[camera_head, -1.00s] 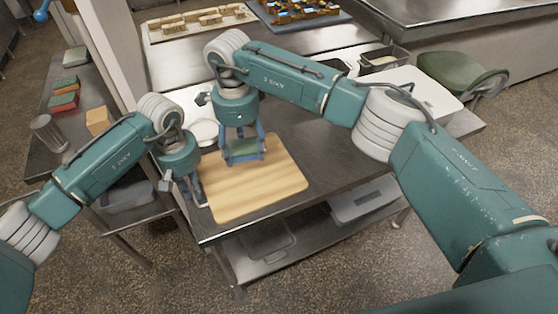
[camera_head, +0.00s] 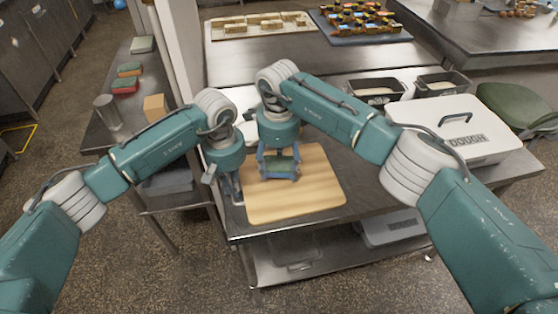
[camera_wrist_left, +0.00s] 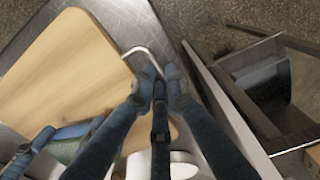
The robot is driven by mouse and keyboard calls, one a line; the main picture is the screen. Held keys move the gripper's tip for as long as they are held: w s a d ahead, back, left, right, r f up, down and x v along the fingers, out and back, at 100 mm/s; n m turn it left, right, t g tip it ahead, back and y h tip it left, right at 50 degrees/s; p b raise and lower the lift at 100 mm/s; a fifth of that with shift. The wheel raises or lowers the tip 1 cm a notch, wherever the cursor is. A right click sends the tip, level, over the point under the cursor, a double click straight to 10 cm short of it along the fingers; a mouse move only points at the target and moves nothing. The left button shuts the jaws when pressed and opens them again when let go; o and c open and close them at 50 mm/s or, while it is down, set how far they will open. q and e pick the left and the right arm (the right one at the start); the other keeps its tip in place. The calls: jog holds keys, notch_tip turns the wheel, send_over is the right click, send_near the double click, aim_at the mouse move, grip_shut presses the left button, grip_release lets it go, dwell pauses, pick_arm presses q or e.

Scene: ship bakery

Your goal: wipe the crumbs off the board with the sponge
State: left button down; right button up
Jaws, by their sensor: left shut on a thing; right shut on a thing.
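The pale wooden board (camera_head: 310,196) lies flat on the steel table. No crumbs can be made out on its visible part. My right gripper (camera_head: 279,172) is shut on the green sponge (camera_head: 281,163) and holds it low over the back left part of the board; contact is hard to tell. My left gripper (camera_head: 236,196) is at the board's left edge, shut on a thin metal handle (camera_wrist_left: 143,52) beside the board, seen in the left wrist view. That view also shows the board (camera_wrist_left: 65,75) and part of the sponge (camera_wrist_left: 66,150).
A white box marked DOUGH (camera_head: 462,133) and dark bins (camera_head: 442,84) stand right of the board. A white round thing (camera_head: 248,130) is partly hidden behind my grippers. A side table at left holds a metal cup (camera_head: 108,110), a tan block (camera_head: 155,107) and stacked sponges (camera_head: 125,84).

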jog(key=shift+f, duration=1)
dwell(0.6)
jog(key=shift+s+a, duration=0.3)
jog(key=shift+a, duration=0.65)
jog(key=shift+s+a, duration=0.25)
jog(key=shift+a, duration=0.7)
pick_arm(q)
jog(key=shift+d+r, duration=0.1)
jog(key=shift+d, duration=0.05)
pick_arm(e)
jog(key=shift+a, duration=0.15)
jog(key=shift+w+d, duration=0.3)
jog(key=shift+d, duration=0.75)
jog(key=shift+w+d, duration=0.25)
jog(key=shift+d, duration=0.75)
jog(key=shift+r, duration=0.1)
